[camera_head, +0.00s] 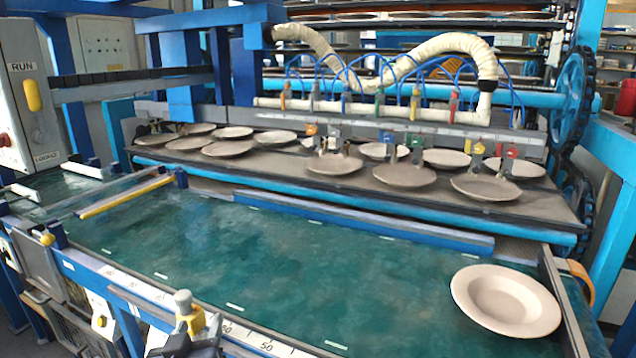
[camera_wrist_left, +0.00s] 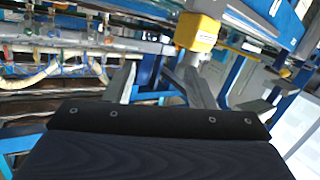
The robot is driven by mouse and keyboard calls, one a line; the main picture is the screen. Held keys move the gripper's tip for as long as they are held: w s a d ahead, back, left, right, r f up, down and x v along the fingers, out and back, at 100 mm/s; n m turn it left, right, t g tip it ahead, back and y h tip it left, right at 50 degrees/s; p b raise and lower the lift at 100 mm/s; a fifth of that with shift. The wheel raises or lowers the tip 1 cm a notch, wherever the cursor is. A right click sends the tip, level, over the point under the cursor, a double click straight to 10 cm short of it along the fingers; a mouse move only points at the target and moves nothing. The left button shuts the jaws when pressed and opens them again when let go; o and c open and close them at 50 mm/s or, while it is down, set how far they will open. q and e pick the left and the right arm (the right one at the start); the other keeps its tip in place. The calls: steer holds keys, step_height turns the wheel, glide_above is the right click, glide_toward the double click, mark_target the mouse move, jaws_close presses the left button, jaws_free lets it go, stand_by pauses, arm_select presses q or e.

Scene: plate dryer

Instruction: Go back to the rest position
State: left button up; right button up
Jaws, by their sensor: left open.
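My left gripper (camera_head: 185,328) shows at the bottom edge of the head view, low and left of centre, by the front rail of the conveyor. In the left wrist view its two grey fingers (camera_wrist_left: 160,75) stand apart with nothing seen held between them. A yellow block on the machine shows just beyond the fingers (camera_wrist_left: 198,32); I cannot tell whether they touch it. A cream plate (camera_head: 506,299) lies at the right front of the green belt (camera_head: 290,265), well away from the gripper. My right gripper is not in view.
Several plates stand in rows on the dark shelf (camera_head: 270,166) at the back, below hoses and coloured valves. A control box (camera_head: 28,95) is at the left. A black toothed wheel (camera_head: 570,95) is at the right. The middle of the belt is clear.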

arm_select(q)
steer(key=s+d+f+m+g+h, duration=0.1)
steer(key=s+f+g+h, duration=0.3)
steer(key=s, duration=0.5)
steer(key=s+d+f+m+g+h, duration=0.1)
steer(key=s+f+g+h, duration=0.1)
steer(key=s+g, duration=0.6)
steer(key=s+r+t+p, duration=0.1)
steer(key=s+r+p, duration=0.2)
steer(key=r+p, duration=1.2)
steer(key=shift+a+t, duration=0.25)
steer(key=shift+t, duration=0.05)
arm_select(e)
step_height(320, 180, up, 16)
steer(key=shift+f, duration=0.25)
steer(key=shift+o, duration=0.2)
